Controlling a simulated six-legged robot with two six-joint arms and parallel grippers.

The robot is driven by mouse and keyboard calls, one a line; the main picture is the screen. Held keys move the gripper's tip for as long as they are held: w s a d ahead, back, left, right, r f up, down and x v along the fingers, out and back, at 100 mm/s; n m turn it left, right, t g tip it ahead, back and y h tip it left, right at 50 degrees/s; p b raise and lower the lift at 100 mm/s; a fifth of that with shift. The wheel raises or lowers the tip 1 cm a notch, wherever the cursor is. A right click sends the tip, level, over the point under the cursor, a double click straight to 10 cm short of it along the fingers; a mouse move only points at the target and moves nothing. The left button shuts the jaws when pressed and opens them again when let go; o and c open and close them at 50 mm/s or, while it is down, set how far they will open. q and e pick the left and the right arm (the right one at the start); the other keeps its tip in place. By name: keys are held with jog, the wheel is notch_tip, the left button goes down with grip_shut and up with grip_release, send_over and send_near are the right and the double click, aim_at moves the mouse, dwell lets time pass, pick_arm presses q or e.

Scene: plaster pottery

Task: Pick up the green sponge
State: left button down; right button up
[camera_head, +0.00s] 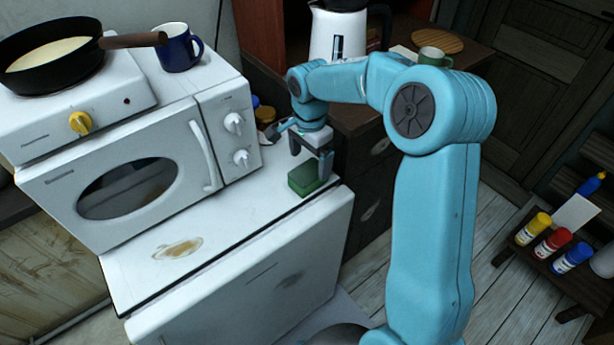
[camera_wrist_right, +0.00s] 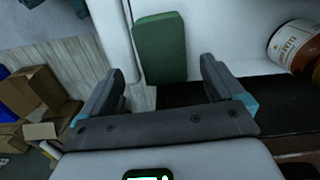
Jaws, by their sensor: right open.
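The green sponge (camera_head: 304,178) lies on the white top of the low appliance (camera_head: 215,240), near its right corner. In the right wrist view the sponge (camera_wrist_right: 160,48) is a green block ahead of the jaws, between the two fingers' lines and nearer the left one. My right gripper (camera_head: 312,168) is open and empty, with its fingers pointing down by the sponge. In the wrist view the open fingers (camera_wrist_right: 165,85) show a gap between them and the sponge. Part of the sponge is hidden behind a finger in the head view. My left gripper is not in view.
A white oven (camera_head: 140,165) stands behind on the left, with a pan (camera_head: 50,55) and a blue mug (camera_head: 180,48) above it. A jar (camera_wrist_right: 297,45) lies at the wrist view's upper right. A dark cabinet (camera_head: 365,160) stands right of the white top.

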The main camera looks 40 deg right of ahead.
aim_at(308, 172)
jog(key=shift+s+f, duration=0.15)
jog(key=shift+f, duration=0.05)
jog(key=shift+a+f, duration=0.1)
jog(key=shift+f, duration=0.25)
jog(key=f, duration=0.4)
jog(key=shift+w+p, duration=0.35)
jog(key=shift+f, duration=0.35)
jog(key=c, duration=1)
